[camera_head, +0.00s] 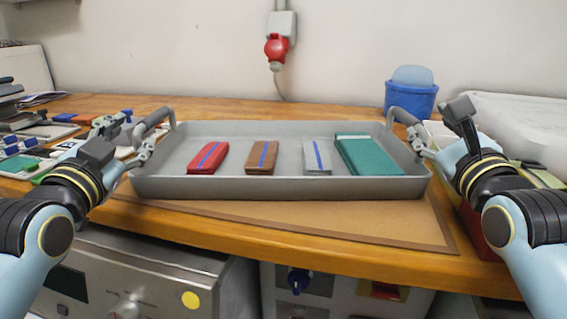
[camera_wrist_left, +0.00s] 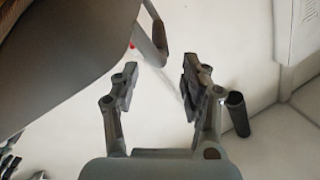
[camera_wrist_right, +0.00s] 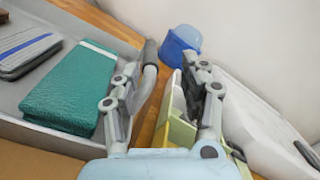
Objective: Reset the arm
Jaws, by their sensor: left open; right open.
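The grey tray (camera_head: 290,188) lies level on the wooden table, with a raised handle at each end. In it lie a red folded garment (camera_head: 203,165), a brown one (camera_head: 257,163), a grey one (camera_head: 313,168) and a larger green one (camera_head: 372,158). My left gripper (camera_head: 127,138) is open and empty by the left handle (camera_head: 152,123). My right gripper (camera_head: 438,128) is open and empty by the right handle (camera_head: 402,116). In the right wrist view, that handle (camera_wrist_right: 149,72) shows close beside one finger; I cannot tell whether they touch.
A blue bin (camera_head: 411,98) stands behind the right handle. Tools and small parts (camera_head: 20,145) clutter the table's left. A white padded case (camera_head: 520,120) lies at the right. A brown mat (camera_head: 330,219) shows in front of the tray, near the table edge.

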